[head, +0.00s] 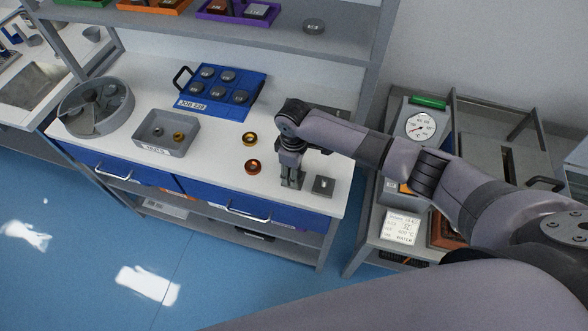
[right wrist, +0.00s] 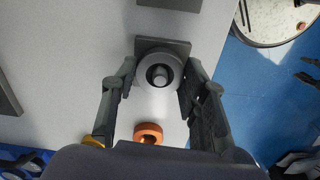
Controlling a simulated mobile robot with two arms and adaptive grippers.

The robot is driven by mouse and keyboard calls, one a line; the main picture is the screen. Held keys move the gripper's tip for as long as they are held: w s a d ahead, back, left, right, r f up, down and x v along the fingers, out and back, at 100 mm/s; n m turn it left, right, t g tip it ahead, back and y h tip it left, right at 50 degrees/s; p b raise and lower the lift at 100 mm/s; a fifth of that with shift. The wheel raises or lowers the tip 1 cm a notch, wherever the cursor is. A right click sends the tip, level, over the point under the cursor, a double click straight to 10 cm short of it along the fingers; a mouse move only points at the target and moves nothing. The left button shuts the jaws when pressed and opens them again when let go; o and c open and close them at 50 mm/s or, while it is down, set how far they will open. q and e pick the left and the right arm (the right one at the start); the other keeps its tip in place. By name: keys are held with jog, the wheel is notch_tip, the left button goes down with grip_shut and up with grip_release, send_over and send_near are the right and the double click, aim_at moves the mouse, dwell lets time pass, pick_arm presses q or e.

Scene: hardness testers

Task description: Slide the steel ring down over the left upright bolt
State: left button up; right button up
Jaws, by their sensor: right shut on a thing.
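My right gripper (head: 291,181) points down over the right front of the white table. In the right wrist view its two fingers (right wrist: 158,71) are shut on the grey steel ring (right wrist: 147,60). The tip of the left upright bolt (right wrist: 160,76) shows inside the ring's hole, with a dark gap around it. A square grey base plate (right wrist: 178,44) lies beneath. How far down the bolt the ring sits cannot be told. In the head view the gripper hides the ring and left bolt. A second plate with a bolt (head: 323,186) stands just right of the gripper. My left gripper is not in view.
Two orange-gold rings (head: 253,166) lie left of the gripper. Further left are a grey parts tray (head: 184,147), a blue rack (head: 247,88) and a round divided bin (head: 68,118). The table's front edge is close to the gripper.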

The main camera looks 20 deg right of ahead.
jog(key=o, duration=1.4)
notch_tip(320, 180, up, 12)
